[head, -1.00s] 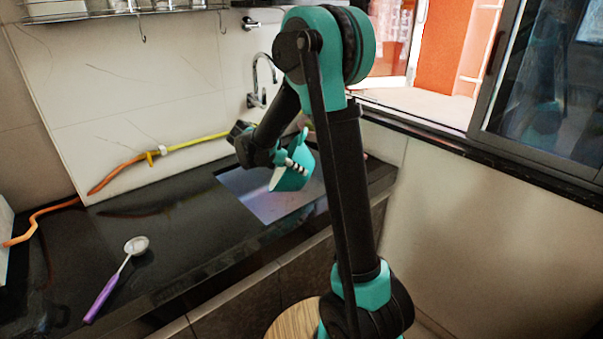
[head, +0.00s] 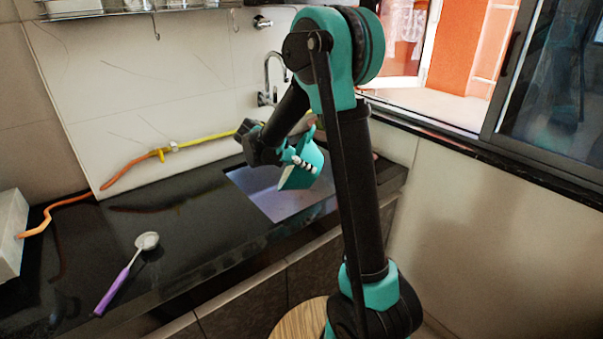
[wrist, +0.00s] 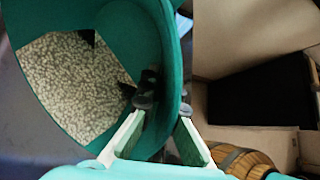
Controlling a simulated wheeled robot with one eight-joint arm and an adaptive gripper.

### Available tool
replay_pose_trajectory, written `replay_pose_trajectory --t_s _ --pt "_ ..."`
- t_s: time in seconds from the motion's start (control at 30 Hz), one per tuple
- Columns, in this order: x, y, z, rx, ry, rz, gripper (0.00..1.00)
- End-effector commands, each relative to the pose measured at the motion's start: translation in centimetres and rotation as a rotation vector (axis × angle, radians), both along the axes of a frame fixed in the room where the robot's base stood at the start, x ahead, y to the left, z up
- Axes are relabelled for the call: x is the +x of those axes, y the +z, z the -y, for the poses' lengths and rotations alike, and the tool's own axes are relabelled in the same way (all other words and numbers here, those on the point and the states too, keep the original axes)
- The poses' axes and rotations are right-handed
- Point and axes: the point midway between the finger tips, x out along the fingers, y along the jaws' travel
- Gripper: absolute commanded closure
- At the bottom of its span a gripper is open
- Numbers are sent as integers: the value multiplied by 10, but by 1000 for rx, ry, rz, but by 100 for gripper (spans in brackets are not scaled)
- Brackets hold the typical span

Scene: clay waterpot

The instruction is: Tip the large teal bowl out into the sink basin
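The large teal bowl (head: 307,165) is tilted on its side above the sink basin (head: 268,203), its opening facing left and down in the head view. In the wrist view the bowl (wrist: 130,35) fills the left half, and a speckled beige patch (wrist: 70,80) shows inside it; I cannot tell whether this is contents or the bowl's bottom. My gripper (wrist: 160,125) is shut on the bowl's wall, one finger on each side. In the head view my gripper (head: 297,158) is at the bowl's left side. My arm link hides part of the area to the right.
A tap (head: 272,75) rises behind the basin. A purple-handled ladle (head: 125,275) lies on the dark counter (head: 200,265) to the left. A yellow and orange hose (head: 165,153) runs along the wall. A wooden barrel (wrist: 238,160) stands below in the wrist view.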

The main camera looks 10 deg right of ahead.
Motion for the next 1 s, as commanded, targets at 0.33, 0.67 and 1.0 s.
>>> replay_pose_trajectory --t_s 0.33,0.67,1.0 --pt "3 9 -10 -70 0 -21 100" --pt "4 12 -12 -95 -1 -28 100" --pt "3 12 -12 -95 0 -28 100"
